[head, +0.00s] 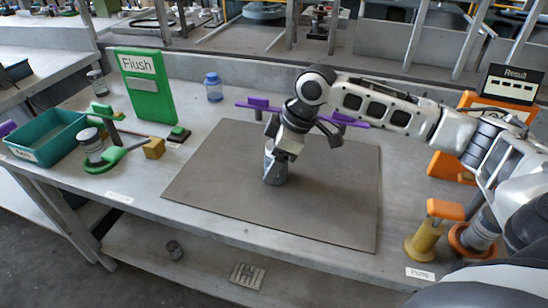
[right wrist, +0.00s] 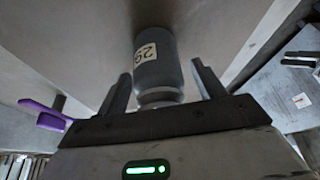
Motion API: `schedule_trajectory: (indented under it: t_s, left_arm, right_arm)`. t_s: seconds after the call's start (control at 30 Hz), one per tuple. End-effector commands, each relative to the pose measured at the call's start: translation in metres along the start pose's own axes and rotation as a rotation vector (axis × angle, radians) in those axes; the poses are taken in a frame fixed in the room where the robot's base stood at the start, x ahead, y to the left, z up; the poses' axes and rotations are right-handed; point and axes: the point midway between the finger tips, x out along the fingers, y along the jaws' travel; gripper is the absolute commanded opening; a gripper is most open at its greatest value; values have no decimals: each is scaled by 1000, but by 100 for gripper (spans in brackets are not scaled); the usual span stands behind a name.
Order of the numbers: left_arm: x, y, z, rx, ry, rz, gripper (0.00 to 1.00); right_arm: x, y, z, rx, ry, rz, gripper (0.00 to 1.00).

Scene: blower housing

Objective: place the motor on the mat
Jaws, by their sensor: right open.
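The motor is a grey cylinder (head: 275,174) standing on the dark grey mat (head: 225,200), left of the mat's middle in the head view. In the right wrist view the motor (right wrist: 158,65) carries a pale label with dark characters, and its narrower end faces my gripper. My right gripper (head: 277,158) is open close over the motor. In the right wrist view its two fingers (right wrist: 161,80) are on either side of the motor, with a gap showing on each side. My left gripper is not in view.
A green "Flush" board (head: 146,85), blue bottle (head: 213,88), teal bin (head: 48,136) and green holder with a grey cylinder (head: 92,146) stand left. Purple-handled pieces (head: 258,103) lie behind my gripper. An orange "Result" stand (head: 445,166) and yellow post (head: 424,240) are right. The mat's front is clear.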

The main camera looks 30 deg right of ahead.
Motion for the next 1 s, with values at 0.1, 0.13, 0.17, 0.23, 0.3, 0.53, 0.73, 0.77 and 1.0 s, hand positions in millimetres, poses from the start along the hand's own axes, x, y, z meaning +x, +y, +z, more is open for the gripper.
schedule_trajectory:
  t_s: [0.1, 0.13, 0.17, 0.23, 0.3, 0.53, 0.73, 0.77, 1.0]
  left_arm:
    - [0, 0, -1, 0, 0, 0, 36]
    - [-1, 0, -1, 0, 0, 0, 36]
    - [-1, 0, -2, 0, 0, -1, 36]
    - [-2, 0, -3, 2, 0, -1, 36]
    - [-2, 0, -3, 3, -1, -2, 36]
    - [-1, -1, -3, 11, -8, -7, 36]
    - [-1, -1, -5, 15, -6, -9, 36]
    - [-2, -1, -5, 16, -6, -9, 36]
    - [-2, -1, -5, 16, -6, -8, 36]
  right_arm:
    - [-10, 1, -1, 0, 0, 3, 69]
    - [-15, 1, -1, 0, 1, 4, 69]
    - [-20, 1, -1, 0, 2, 4, 69]
    - [-34, 1, -1, -1, 0, 5, 69]
    - [-50, 1, -1, 0, 1, 5, 69]
    - [-96, 1, -1, 0, 1, 3, 69]
    - [-118, 0, -1, 0, 1, 1, 69]
    - [-119, 0, -1, 0, 0, 1, 69]
    - [-122, 0, 0, 0, 0, 1, 69]
